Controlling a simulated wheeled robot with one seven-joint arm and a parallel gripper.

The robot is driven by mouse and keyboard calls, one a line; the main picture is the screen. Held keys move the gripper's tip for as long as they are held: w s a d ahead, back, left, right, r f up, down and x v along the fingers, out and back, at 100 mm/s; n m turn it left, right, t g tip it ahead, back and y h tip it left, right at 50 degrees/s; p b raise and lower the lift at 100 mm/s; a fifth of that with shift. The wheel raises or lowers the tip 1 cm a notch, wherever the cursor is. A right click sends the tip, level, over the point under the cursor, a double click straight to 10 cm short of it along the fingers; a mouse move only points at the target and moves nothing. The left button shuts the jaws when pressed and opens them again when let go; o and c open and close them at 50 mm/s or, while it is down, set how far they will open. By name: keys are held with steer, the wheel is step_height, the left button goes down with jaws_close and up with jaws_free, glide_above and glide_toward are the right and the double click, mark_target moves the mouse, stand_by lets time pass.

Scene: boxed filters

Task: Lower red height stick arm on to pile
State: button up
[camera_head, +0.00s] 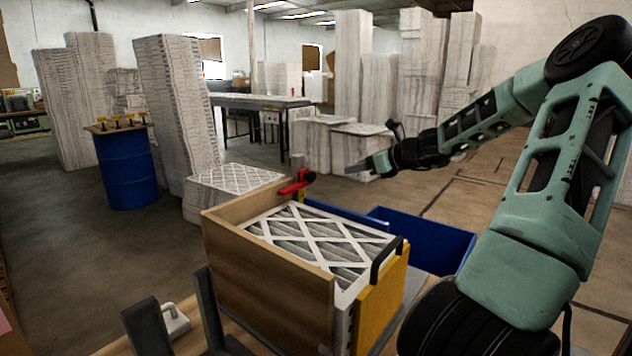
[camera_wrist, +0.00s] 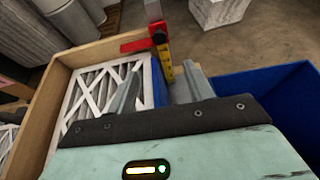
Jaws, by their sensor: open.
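The red height stick arm (camera_head: 297,186) sits on an upright yellow-marked stick at the far edge of the wooden box, above the pile. It also shows in the wrist view (camera_wrist: 143,44), reaching left from the stick (camera_wrist: 166,62). The pile of white-framed pleated filters (camera_head: 318,241) lies in the wooden box (camera_head: 262,285); the wrist view shows its top (camera_wrist: 97,92) too. My gripper (camera_head: 367,168) is in the air to the right of the red arm. In the wrist view its two fingers (camera_wrist: 157,90) are apart with nothing between them, pointing toward the stick.
A blue bin (camera_head: 425,237) stands right of the box. A yellow panel with a black handle (camera_head: 386,258) closes the box's near right side. A blue barrel (camera_head: 126,170) and tall filter stacks (camera_head: 178,105) stand behind on the left. Open floor lies behind the bin.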

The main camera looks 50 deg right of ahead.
mark_target(313, 177)
steer(key=p+x, duration=0.1)
steer(key=x, duration=1.6)
steer(key=shift+c, duration=0.3)
jaws_close()
